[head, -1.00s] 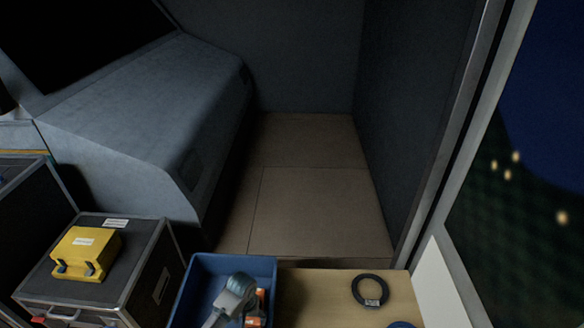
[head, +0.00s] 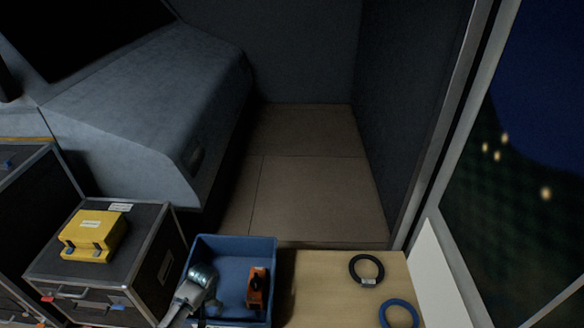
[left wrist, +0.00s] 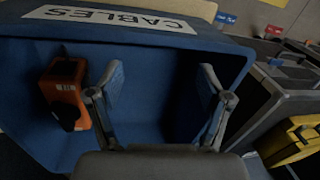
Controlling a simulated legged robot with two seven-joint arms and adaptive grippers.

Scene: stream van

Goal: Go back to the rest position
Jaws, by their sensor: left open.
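My left gripper (left wrist: 160,95) is open and empty in the left wrist view, its two fingers spread over the blue bin. In the head view my left arm comes in at the bottom, over the left side of the blue bin (head: 232,240). The bin carries a white CABLES label (left wrist: 110,17) in the left wrist view. An orange device (head: 257,288) with a black knob lies in the bin, apart from my fingers; it also shows in the left wrist view (left wrist: 64,92). My right gripper is not in view.
A black cable ring (head: 366,270) and a blue cable ring (head: 399,313) lie on the wooden table (head: 320,290). A yellow case (head: 93,235) sits on a black flight case (head: 145,225) at left. The floor (head: 310,190) beyond the table is clear.

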